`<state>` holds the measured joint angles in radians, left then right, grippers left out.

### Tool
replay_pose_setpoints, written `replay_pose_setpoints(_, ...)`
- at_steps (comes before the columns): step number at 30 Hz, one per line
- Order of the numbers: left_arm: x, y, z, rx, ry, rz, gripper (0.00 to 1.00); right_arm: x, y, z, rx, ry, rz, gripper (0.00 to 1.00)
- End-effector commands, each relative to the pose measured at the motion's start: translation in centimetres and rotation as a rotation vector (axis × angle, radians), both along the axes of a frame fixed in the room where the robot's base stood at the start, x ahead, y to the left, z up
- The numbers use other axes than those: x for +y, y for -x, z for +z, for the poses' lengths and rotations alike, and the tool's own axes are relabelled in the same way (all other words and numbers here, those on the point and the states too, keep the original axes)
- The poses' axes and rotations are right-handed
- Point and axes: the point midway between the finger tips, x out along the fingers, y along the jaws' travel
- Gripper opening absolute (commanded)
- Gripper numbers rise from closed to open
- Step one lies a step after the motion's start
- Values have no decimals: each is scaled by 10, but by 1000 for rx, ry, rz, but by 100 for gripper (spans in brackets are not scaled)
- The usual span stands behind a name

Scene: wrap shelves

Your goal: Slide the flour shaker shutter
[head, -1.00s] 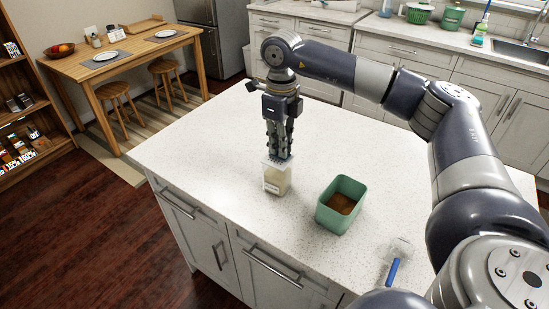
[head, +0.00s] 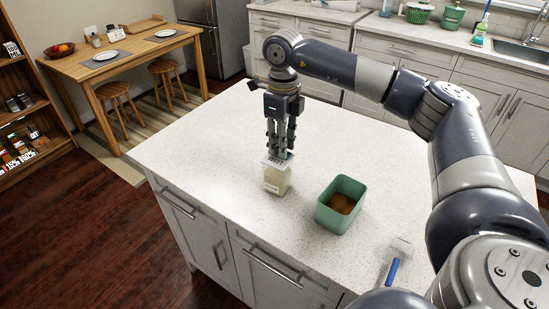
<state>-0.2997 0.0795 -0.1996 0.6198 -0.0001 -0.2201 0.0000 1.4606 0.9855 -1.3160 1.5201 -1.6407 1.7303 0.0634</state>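The flour shaker (head: 276,181) is a small clear container with pale contents and a light label. It stands upright on the white speckled island top, near its left edge. Its light flat lid with the shutter (head: 275,161) is on top. My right gripper (head: 277,154) points straight down with its fingertips at the lid. Its fingers look close together, but whether they are shut on the shutter is too small to tell. My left gripper is not in view.
A green open bin (head: 341,204) with brown contents stands to the right of the shaker. A blue-handled tool (head: 393,270) lies near the front right of the island top (head: 215,140). The island top behind and left of the shaker is clear.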

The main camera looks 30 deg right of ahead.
Motion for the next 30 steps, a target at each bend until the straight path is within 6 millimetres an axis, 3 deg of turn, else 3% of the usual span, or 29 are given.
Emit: replay_pose_setpoints(30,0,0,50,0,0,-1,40,0,0,68,-1,0,0,23)
